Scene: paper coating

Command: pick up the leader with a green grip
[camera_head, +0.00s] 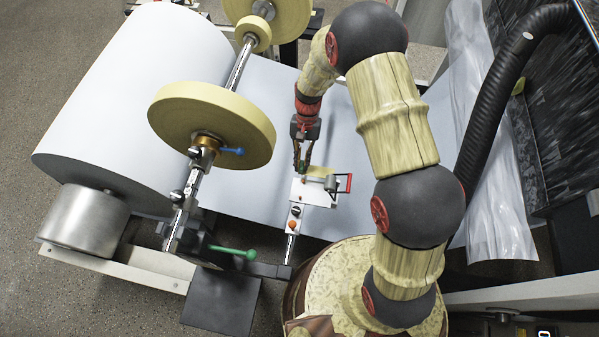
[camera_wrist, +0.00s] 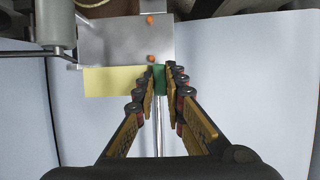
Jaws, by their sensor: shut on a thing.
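The leader shows in the wrist view as a flat pale yellow piece (camera_wrist: 108,83) at the edge of a metal plate. Its green grip (camera_wrist: 159,82) lies at its right end, between my fingertips. My gripper (camera_wrist: 161,72) is shut on the green grip, and the fingers partly hide it. In the head view my gripper (camera_head: 302,168) points down at the small white plate unit, with a bit of the yellow leader (camera_head: 320,170) showing beside the fingers.
The plate unit (camera_head: 317,194) carries orange buttons and a red handle (camera_head: 349,183). A large white paper roll (camera_head: 130,85) and a yellow tape roll (camera_head: 215,125) stand left. A green-handled lever (camera_head: 235,251) is below. The pale sheet (camera_head: 345,130) spreads behind my gripper.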

